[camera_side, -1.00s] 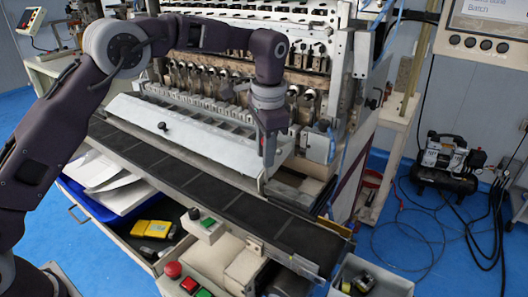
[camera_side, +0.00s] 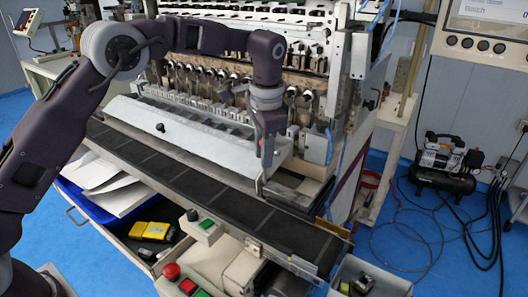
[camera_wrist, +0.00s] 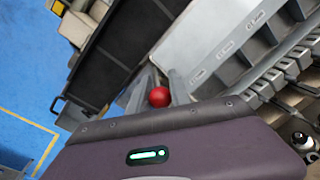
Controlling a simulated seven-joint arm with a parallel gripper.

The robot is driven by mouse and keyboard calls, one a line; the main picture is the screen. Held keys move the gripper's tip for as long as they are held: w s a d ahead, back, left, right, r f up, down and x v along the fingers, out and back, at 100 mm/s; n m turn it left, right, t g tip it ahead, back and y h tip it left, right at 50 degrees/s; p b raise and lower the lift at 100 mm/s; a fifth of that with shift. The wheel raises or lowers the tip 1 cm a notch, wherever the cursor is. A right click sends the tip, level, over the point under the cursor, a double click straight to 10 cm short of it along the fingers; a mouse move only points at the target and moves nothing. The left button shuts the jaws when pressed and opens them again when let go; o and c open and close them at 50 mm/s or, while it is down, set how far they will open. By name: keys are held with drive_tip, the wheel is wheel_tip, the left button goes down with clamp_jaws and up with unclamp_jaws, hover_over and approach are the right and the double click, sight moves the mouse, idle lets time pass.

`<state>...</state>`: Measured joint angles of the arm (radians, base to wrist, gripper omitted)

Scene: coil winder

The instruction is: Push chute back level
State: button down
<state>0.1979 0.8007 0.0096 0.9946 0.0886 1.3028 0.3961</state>
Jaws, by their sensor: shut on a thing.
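The chute (camera_side: 190,136) is a long pale-grey panel across the front of the coil winder, between the row of winding heads and the dark belt. It slopes down toward the belt. A small dark knob (camera_side: 160,127) sits on its left part. My gripper (camera_side: 265,165) points down at the chute's right end. In the wrist view, a red ball knob (camera_wrist: 159,97) sits between my grey fingers, beside the pale chute panel (camera_wrist: 213,47). My gripper is shut on this knob. The side view hides the knob behind the fingers.
The dark conveyor belt (camera_side: 205,190) runs just in front of the chute. Winding heads (camera_side: 205,82) stand close behind. An open drawer (camera_side: 130,225) holds papers and yellow items. Red and green buttons (camera_side: 180,280) are at the front. A compressor (camera_side: 447,160) stands on the floor at right.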

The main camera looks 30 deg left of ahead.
drive_tip(key=shift+s+a+f, duration=0.1)
drive_tip(key=shift+a+f, duration=0.05)
drive_tip(key=shift+f, duration=0.05)
drive_tip(key=c, duration=1.2)
unclamp_jaws()
drive_tip(key=shift+r, duration=0.1)
drive_tip(key=shift+r, duration=0.25)
drive_tip(key=r, duration=0.6)
drive_tip(key=shift+s+d+r, duration=0.15)
drive_tip(key=shift+d+r, duration=0.15)
drive_tip(key=shift+d, duration=0.05)
